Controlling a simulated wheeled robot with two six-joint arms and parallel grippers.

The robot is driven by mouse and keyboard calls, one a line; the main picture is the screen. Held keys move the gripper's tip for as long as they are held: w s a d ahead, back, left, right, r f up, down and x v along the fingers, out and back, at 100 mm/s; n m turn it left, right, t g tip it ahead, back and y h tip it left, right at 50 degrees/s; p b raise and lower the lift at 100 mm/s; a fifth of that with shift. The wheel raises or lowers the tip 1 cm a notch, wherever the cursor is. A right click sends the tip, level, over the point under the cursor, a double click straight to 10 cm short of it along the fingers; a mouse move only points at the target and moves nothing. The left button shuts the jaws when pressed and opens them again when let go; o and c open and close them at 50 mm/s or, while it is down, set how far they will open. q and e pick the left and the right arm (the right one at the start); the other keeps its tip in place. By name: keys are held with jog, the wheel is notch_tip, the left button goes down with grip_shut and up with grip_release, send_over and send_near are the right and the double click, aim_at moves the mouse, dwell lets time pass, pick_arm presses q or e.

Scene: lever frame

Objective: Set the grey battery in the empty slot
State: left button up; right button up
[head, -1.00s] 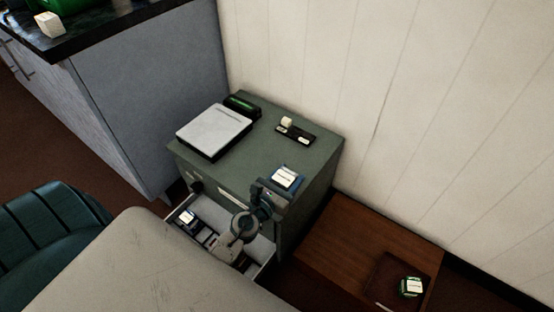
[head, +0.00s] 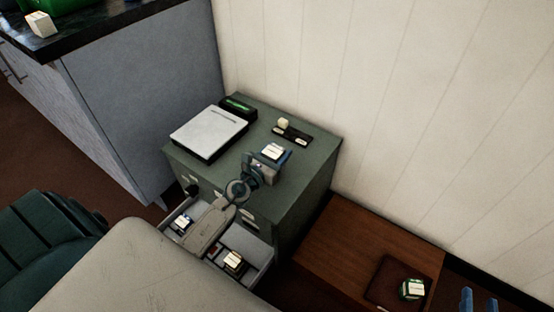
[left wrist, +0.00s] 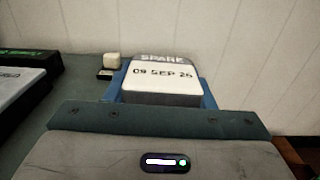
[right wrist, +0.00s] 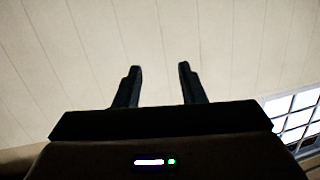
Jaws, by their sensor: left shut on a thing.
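My left arm hides part of the drawer, and I cannot make out an empty slot. My right gripper (head: 478,301) is open and empty at the bottom right; its fingers show in the right wrist view (right wrist: 158,85).
On the cabinet top are a white-topped flat device (head: 208,134), a black unit with a green display (head: 238,107) and a black plate (head: 293,135) with a cream block (head: 283,124). A low wooden table (head: 340,245) carries a dark tray (head: 382,280) with a green white-faced block (head: 411,289).

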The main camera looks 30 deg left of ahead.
pick_arm(q)
jog(key=shift+f+b, duration=0.55)
jog(key=shift+f, duration=0.15)
jog(key=shift+f+b, duration=0.45)
jog(key=shift+b, duration=0.05)
pick_arm(e)
notch_tip(320, 180, up, 13)
jog(key=n+t, duration=0.1)
jog(key=t, duration=0.7)
jog(key=shift+w+d, duration=0.3)
jog(key=shift+w, duration=0.1)
jog(key=shift+r, duration=0.15)
pick_arm(q)
jog(key=shift+f, duration=0.1)
jog(key=o, duration=1.3)
pick_arm(e)
jog(key=shift+s+r+t+y, duration=0.15)
jog(key=shift+r+t+y, duration=0.25)
jog(key=shift+t, duration=0.1)
